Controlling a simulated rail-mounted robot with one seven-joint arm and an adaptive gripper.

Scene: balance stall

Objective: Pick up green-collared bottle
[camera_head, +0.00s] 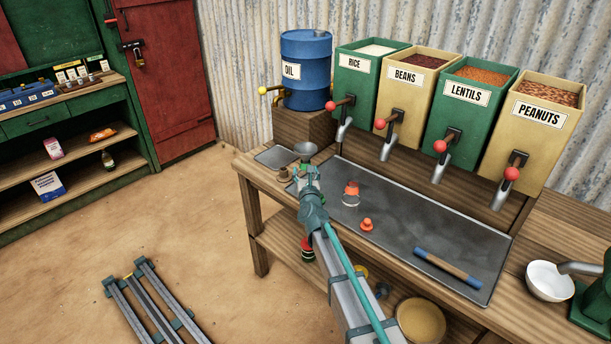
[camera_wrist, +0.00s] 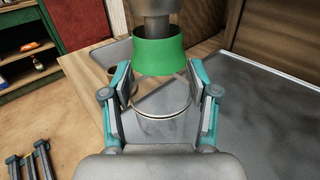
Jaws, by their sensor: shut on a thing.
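The green-collared bottle (camera_wrist: 160,55) is between the two fingers of my gripper (camera_wrist: 162,90) in the wrist view. Its wide green collar sits above clear glass, and my gripper is shut on the glass body below the collar. A grey funnel (camera_head: 305,149) stands above the collar, and its grey lower part also shows in the wrist view (camera_wrist: 157,18). In the head view my gripper (camera_head: 306,184) is over the left end of the bench and hides most of the bottle. I cannot tell whether the bottle's base touches the bench.
A clear jar with an orange-red top (camera_head: 351,191) and a small orange stopper (camera_head: 366,224) are on the dark mat (camera_head: 410,232) to the right. A blue-ended wooden rod (camera_head: 448,267) lies farther right. Dispensers with red-knobbed spouts (camera_head: 388,146) overhang the back. A brown cup (camera_head: 284,174) stands just left.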

